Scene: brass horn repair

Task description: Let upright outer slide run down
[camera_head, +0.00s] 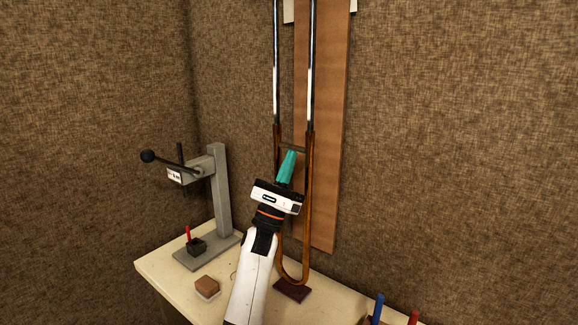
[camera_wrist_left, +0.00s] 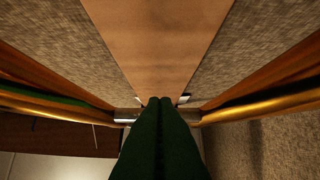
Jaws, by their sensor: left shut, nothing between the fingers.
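The brass outer slide (camera_head: 309,200) hangs upright, with its two tubes joined by a U-bend at the bottom. Chrome inner tubes (camera_head: 312,70) run up from its top ends. A thin crossbar (camera_head: 297,147) joins the brass tubes near their top; it also shows in the left wrist view (camera_wrist_left: 128,115). My left gripper (camera_head: 291,153) is shut and empty. Its teal fingertips are between the two tubes, close to the crossbar; I cannot tell whether they touch it. The U-bend is just above or on a dark red pad (camera_head: 293,291). My right gripper is not in view.
A long brown board (camera_head: 325,190) stands behind the slide against the wall. A grey press with a black lever (camera_head: 221,190) stands left on the cream bench (camera_head: 160,268). A brown-topped block (camera_head: 207,286) sits near it. Blue and red handles (camera_head: 377,308) are at lower right.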

